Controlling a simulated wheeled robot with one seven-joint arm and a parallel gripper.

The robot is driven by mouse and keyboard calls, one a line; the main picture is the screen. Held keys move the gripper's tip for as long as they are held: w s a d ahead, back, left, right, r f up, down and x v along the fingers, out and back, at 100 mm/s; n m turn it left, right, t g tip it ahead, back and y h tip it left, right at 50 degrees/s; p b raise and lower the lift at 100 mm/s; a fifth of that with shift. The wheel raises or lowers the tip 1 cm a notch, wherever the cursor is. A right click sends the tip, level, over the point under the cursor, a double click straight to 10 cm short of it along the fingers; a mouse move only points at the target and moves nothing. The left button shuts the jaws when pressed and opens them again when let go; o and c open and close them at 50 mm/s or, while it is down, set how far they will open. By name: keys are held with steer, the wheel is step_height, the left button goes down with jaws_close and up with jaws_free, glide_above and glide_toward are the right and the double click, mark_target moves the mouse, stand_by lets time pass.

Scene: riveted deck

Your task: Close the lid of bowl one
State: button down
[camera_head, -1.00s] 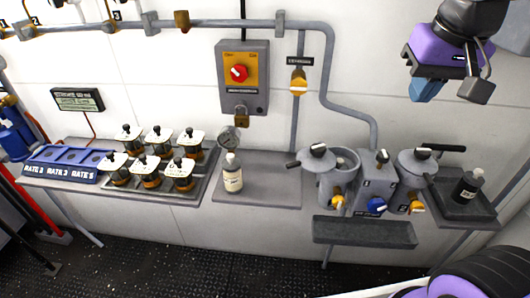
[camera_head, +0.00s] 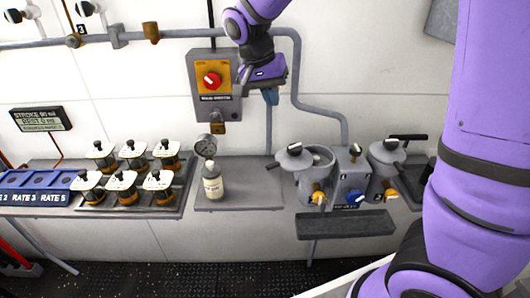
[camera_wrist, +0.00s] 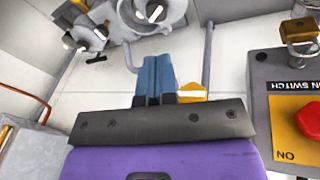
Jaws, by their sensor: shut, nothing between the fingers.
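Bowl one, which I take to be the left grey bowl (camera_head: 309,183), stands on the wall bench. Its grey lid (camera_head: 292,157) with a dark knob sits off to the left, so part of the bowl's mouth shows open. My gripper (camera_head: 270,97) is above and left of this bowl, in front of the wall, touching neither bowl nor lid. Its blue fingers (camera_wrist: 154,76) are shut and empty in the wrist view. That view looks upside down, with the bowl and lid (camera_wrist: 150,12) at its top edge.
The second lidded bowl (camera_head: 385,165) stands right of a grey valve block (camera_head: 350,184). A switch box (camera_head: 214,85) and pipe (camera_head: 294,70) are close to my gripper. A white bottle (camera_head: 212,182) and gauge (camera_head: 205,146) stand left of bowl one. A dark trough (camera_head: 345,224) hangs below.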

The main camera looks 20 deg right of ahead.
mark_target(288, 160)
steer(key=w+a+f+m+h, duration=0.1)
steer(key=w+a+f+h, duration=0.1)
steer(key=w+a+f, duration=0.3)
steer(key=w+a+f+m+h, duration=0.1)
steer(key=w+a+f+h, duration=0.15)
steer(key=f, duration=0.45)
steer(key=s+d+f, duration=0.2)
steer(key=d+f, duration=0.6)
steer(key=shift+s+d+m+y, duration=0.15)
steer(key=shift+s+m+y, duration=0.15)
steer(key=shift+s+y, duration=0.1)
